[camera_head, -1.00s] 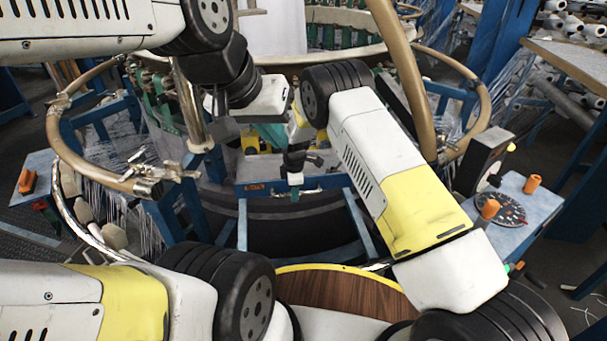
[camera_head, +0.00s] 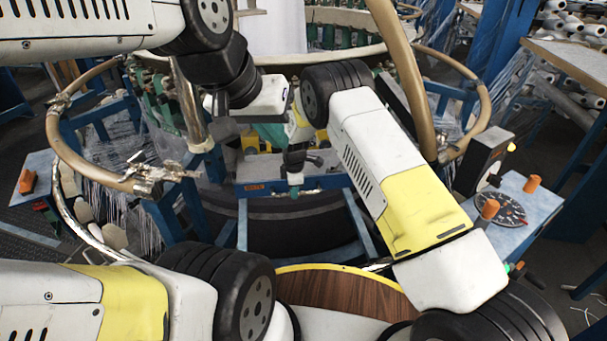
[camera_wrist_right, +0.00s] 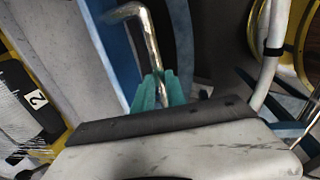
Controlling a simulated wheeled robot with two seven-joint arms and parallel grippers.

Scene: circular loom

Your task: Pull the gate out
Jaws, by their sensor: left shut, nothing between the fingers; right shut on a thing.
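A tan tubular piece (camera_head: 408,80) rises steeply in the head view, its upper part out of frame; it may be the gate. A metal post (camera_head: 192,115) stands at the left. My left gripper (camera_head: 268,133) is shut and empty, with teal fingers partly hidden behind my wrist. My right gripper (camera_head: 295,181) is lower, pointing down near a blue crossbar (camera_head: 255,187). In the right wrist view its teal fingers (camera_wrist_right: 160,90) are shut on a bent metal rod (camera_wrist_right: 152,40). I cannot tell how the rod joins the gate.
Tan ring tubes lie left (camera_head: 85,170) and right (camera_head: 480,110). A blue side table (camera_head: 530,210) at right carries orange knobs and a dial. A round wooden top (camera_head: 340,290) is in front. Fine threads hang at left. My arms crowd the middle.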

